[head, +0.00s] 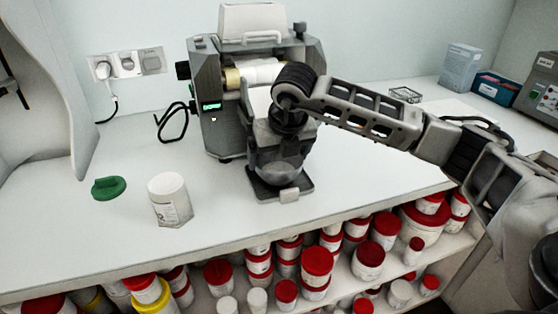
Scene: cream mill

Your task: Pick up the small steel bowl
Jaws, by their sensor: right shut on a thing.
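The small steel bowl (279,174) is at the front of the mill, just above or on its dark base plate (294,194). I cannot tell whether it touches the plate. My right gripper (280,158) reaches in from the right, points down and is shut on the bowl, hiding its upper part. My left gripper is not in view.
The grey mill (214,95) stands behind my right gripper. Red-lidded jars (317,262) fill the shelf below. Boxes (460,66) stand at back right.

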